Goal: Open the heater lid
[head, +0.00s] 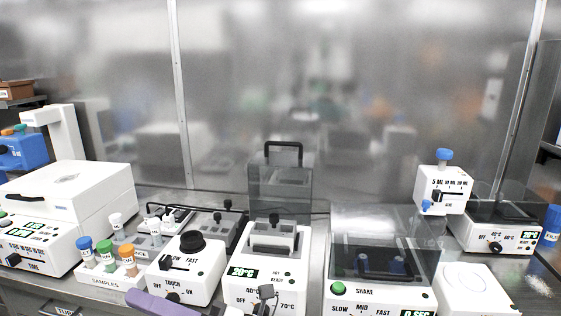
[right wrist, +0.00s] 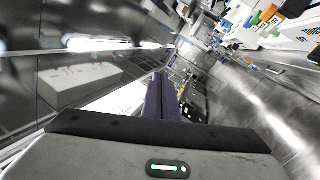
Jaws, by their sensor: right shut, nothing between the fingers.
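The heater (head: 265,272) is a white box at the middle front, with a green 20°C display and a 40–70°C scale. Its clear lid (head: 282,192) stands upright behind the grey heating block, with the black handle (head: 283,145) on top. The lid looks raised. My right gripper (head: 135,296) is low at the front, left of the heater and apart from the lid. Its purple fingers (right wrist: 160,85) are shut and empty in the right wrist view. My left gripper is not in view.
A sample rack (head: 105,280) and a stirrer (head: 188,272) stand left of the heater. A shaker (head: 338,290) with a clear cover stands to its right. A white centrifuge (head: 75,195) is at the far left. A wall panel (head: 350,100) closes the back.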

